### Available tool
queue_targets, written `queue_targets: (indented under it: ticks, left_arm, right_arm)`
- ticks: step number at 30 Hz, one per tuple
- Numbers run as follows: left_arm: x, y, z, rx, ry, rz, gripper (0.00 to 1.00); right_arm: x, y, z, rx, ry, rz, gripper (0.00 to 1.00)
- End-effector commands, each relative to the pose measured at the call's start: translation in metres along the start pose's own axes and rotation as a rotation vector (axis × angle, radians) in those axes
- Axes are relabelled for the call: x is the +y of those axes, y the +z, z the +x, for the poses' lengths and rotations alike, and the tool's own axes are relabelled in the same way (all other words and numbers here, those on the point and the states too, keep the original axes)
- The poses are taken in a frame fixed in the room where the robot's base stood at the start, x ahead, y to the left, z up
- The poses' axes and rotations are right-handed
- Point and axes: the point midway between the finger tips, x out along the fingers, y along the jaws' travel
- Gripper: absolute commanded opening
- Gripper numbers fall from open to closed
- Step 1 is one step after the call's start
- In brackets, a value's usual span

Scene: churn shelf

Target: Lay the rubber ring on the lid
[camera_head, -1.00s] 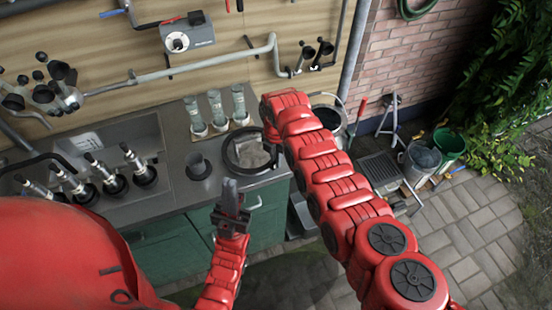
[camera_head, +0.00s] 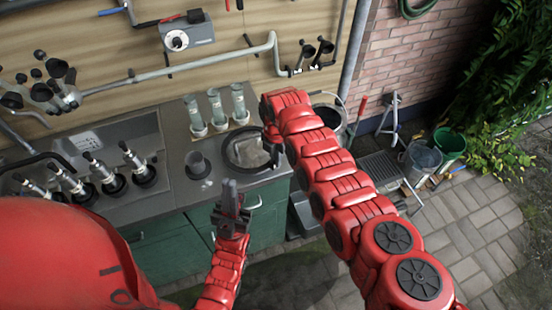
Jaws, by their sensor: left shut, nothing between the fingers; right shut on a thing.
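A black rubber ring (camera_head: 228,163) is at the counter's right end, seen from above. A pale round lid (camera_head: 246,152) shows inside the ring's outline. The ring looks roughly level and very close over the lid or touching it; I cannot tell which. My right gripper (camera_head: 272,149) is shut on the ring's right side, and its fingers are partly hidden by my red arm. My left gripper (camera_head: 231,200) is shut and empty in front of the counter's edge, below the ring in the picture.
A dark cup (camera_head: 197,165) stands left of the ring. Several glass bottles (camera_head: 216,108) stand behind it. Buckets (camera_head: 423,157) are on the paving at the right.

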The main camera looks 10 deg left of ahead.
Motion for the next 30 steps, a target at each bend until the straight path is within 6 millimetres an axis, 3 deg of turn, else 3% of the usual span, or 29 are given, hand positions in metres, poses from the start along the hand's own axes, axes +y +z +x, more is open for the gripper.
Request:
queue_targets:
  ticks: [8,9,14,24,30]
  left_arm:
    - [0.0,0.0,0.0,0.0,0.0,0.0,0.0]
    - [0.0,0.0,0.0,0.0,0.0,0.0,0.0]
    - [0.0,0.0,0.0,0.0,0.0,0.0,0.0]
    - [0.0,0.0,-0.001,0.0,0.0,0.0,0.0]
    - [0.0,0.001,-0.006,0.0,0.0,0.0,0.0]
  right_arm:
    - [0.0,0.0,0.0,0.0,0.0,0.0,0.0]
    - [0.0,0.0,0.0,0.0,0.0,0.0,0.18]
    - [0.0,0.0,0.0,0.0,0.0,0.0,0.46]
    - [0.0,0.0,-0.001,0.0,-0.001,0.0,0.46]
    - [0.001,0.002,-0.019,-0.003,0.003,0.001,0.46]
